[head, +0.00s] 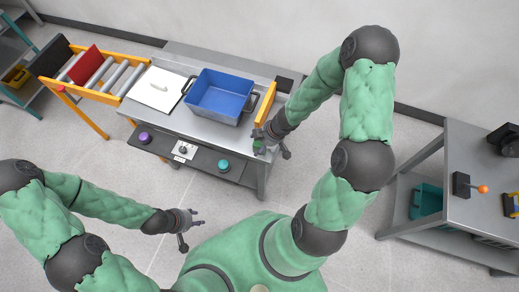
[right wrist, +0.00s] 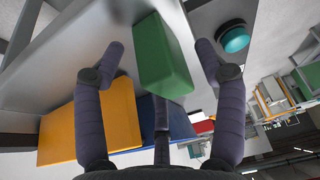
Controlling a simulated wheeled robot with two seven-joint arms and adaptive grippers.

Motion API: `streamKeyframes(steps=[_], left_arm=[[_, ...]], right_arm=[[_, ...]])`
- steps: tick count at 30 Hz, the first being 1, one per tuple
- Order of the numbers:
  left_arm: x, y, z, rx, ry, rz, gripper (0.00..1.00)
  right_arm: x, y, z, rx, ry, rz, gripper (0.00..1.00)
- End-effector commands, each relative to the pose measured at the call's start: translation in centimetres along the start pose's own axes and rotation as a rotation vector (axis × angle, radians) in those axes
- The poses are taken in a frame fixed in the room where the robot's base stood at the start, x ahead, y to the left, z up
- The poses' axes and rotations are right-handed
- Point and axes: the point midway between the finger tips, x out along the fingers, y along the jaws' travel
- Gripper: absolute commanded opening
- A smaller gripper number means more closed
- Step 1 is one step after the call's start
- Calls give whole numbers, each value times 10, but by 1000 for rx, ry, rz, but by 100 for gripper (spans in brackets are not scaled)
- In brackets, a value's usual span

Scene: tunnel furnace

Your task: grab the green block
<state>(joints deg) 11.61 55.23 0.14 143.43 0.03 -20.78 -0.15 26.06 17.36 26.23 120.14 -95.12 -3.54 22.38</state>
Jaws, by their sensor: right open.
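The green block (right wrist: 162,58) sits on the grey table between the two spread fingers of my right gripper (right wrist: 160,52) in the right wrist view. A gap shows on both sides of the block, so the fingers do not grip it. In the head view the green block (head: 259,147) is a small patch at the table's front right corner, partly hidden by my right gripper (head: 269,142). My left gripper (head: 190,229) is empty, its fingers apart, in front of the table and over the floor.
A teal button (head: 223,166) and a purple button (head: 144,138) are on the front panel. A roller conveyor (head: 92,71) is at left; another table (head: 470,215) stands at right.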

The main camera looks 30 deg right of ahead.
Motion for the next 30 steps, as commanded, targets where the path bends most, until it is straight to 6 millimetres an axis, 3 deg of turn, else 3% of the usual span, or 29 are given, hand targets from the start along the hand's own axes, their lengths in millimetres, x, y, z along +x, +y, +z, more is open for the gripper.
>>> streamKeyframes(steps=[11,15,18,30], left_arm=[[4,-1,0,0,0,0,40],[4,-2,0,0,0,0,40],[4,-2,0,0,0,0,40],[2,-1,0,0,0,0,40]], right_arm=[[6,0,0,0,0,1,71],[6,0,0,0,0,0,32],[6,0,0,0,0,0,8],[4,0,-1,0,0,0,7]])
